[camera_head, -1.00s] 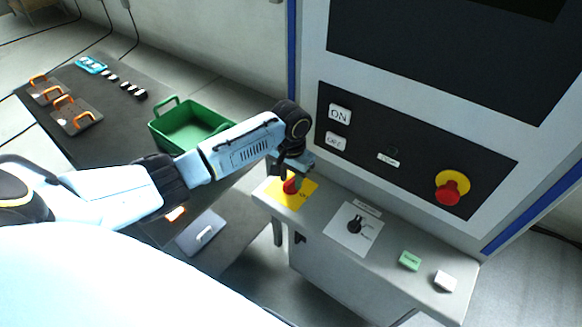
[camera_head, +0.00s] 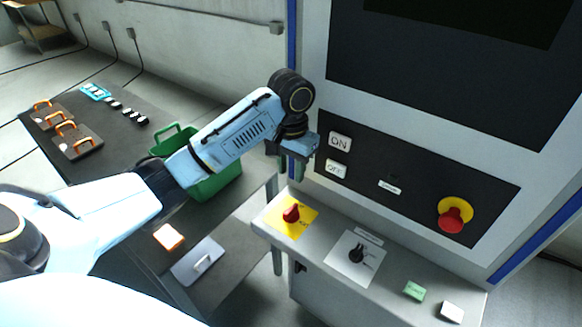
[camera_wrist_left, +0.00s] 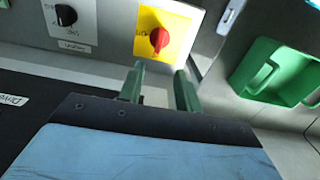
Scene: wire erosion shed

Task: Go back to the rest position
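My left gripper (camera_head: 291,175) is raised in front of the machine, above the ledge's left end and just left of the ON and OFF buttons. Its two green fingers also show in the left wrist view (camera_wrist_left: 160,88), apart with nothing between them. The red rotary switch (camera_head: 291,213) on its yellow plate stands clear below the fingers. It also shows beyond the fingertips in the left wrist view (camera_wrist_left: 159,39). My right gripper is out of view.
The machine panel has an ON button (camera_head: 340,142), an OFF button (camera_head: 336,169) and a red emergency stop (camera_head: 455,216). A black selector (camera_head: 356,255) sits on the ledge. A green crate (camera_head: 219,186) stands on the dark table behind my left forearm.

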